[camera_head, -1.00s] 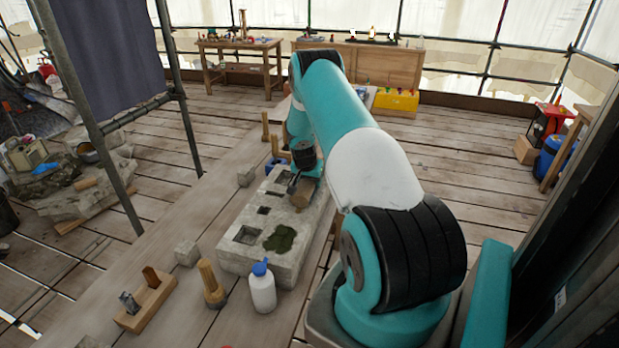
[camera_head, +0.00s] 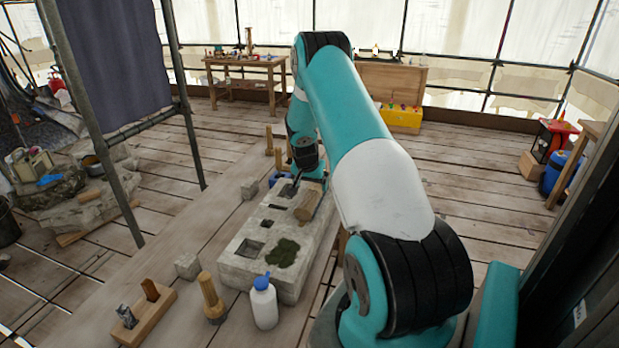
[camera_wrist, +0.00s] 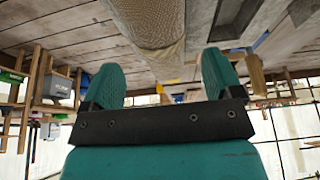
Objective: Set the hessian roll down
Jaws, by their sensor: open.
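The hessian roll (camera_head: 309,206) is a tan, woven-looking cylinder. In the head view it lies on top of the pale stone block (camera_head: 238,268), near its right edge and behind the dark green patch. In the wrist view the roll (camera_wrist: 150,22) shows large at the top, past the fingertips.
The block's top has several square recesses and a green patch (camera_head: 283,253). A white bottle with a blue cap (camera_head: 264,303), a wooden-handled brush (camera_head: 211,298) and a wooden holder (camera_head: 146,313) stand at its near left. A scaffold pole (camera_head: 95,125) rises at left.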

